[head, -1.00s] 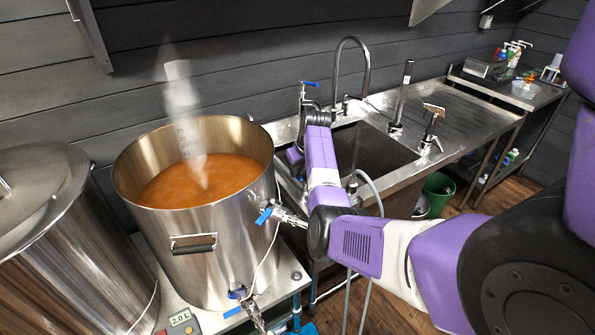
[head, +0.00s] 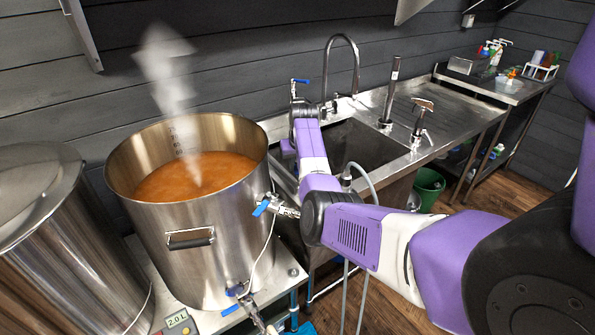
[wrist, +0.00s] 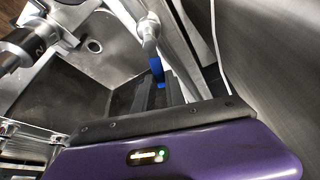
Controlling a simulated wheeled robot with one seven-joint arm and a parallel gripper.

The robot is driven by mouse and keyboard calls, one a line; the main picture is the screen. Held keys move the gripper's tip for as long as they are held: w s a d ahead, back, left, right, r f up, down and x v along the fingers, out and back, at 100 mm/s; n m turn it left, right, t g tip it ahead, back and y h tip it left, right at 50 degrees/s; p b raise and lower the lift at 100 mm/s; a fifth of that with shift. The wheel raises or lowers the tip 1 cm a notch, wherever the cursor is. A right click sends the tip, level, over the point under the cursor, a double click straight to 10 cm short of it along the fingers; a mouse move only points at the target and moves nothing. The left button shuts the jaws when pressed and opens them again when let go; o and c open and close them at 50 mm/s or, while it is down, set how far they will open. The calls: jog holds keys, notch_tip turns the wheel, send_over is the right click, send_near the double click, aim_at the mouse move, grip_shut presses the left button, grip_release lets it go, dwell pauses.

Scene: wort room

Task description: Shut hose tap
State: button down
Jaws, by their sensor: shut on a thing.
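A blue-sleeved lever (wrist: 157,70) on a metal stem shows in the wrist view, between the dark fingers of my gripper (wrist: 153,94). The gripper is shut on it. A tap with a blue lever (head: 300,81) stands at the back of the sink, just behind my wrist. A grey hose (head: 372,192) loops over the sink's front edge.
A steaming open kettle (head: 190,255) stands close left of my arm, with a blue-handled valve (head: 262,207) on its side. The sink (head: 350,150) has a tall curved faucet (head: 355,62). A green bucket (head: 428,188) stands on the floor.

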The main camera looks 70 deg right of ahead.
jog(key=m, duration=0.1)
jog(key=s+m+g, duration=0.1)
jog(key=shift+d+m, duration=0.25)
jog(key=shift+m, duration=0.15)
jog(key=shift+s+a+m+g+b, duration=0.1)
jog(key=shift+s+m+g+b, duration=0.75)
jog(key=shift+m, duration=1)
jog(key=shift+s+a+m+g+b, duration=0.15)
jog(key=shift+s+m+g+b, duration=0.65)
jog(key=shift+m, duration=1.1)
jog(key=shift+s+a+m+g+b, duration=0.1)
jog(key=shift+s+m+g+b, duration=0.45)
jog(key=shift+m+b, duration=0.9)
jog(key=shift+s+m+p, duration=0.1)
jog(key=shift+m+p, duration=0.3)
jog(key=shift+m, duration=0.1)
jog(key=c, duration=1.4)
grip_release()
